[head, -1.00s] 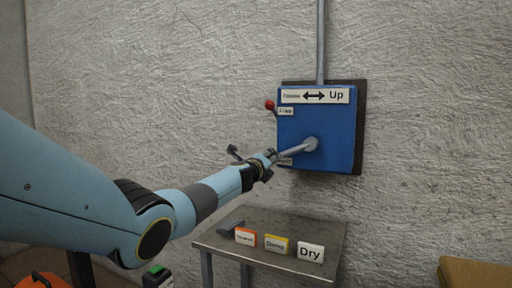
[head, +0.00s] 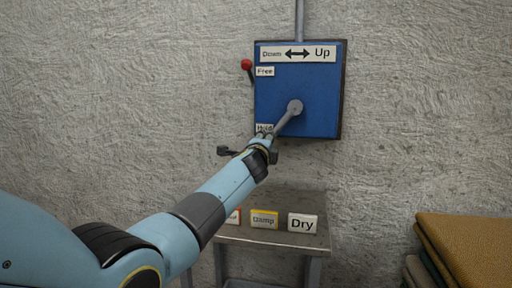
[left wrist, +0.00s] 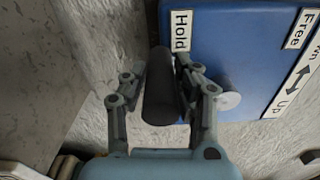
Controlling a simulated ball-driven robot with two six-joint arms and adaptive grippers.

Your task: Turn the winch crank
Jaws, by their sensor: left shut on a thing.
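The blue winch box (head: 320,100) is mounted on the wall, with a label reading Down and Up. Its grey crank arm (head: 284,121) runs from the round hub down and left to my left gripper (head: 264,142). In the left wrist view, the dark crank handle (left wrist: 161,85) stands between the two fingers of my left gripper (left wrist: 160,95), which is shut on it. The hub (left wrist: 228,101) shows to the right of the fingers. A red-knobbed lever (head: 246,65) sits at the box's left side by the Free label. My right gripper is not in view.
A small metal table (head: 262,236) stands below the box, with Damp (head: 264,219) and Dry (head: 303,223) signs on it; my arm partly covers another sign. Folded rugs (head: 466,242) are stacked at the lower right. A pipe (head: 299,20) runs up the wall.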

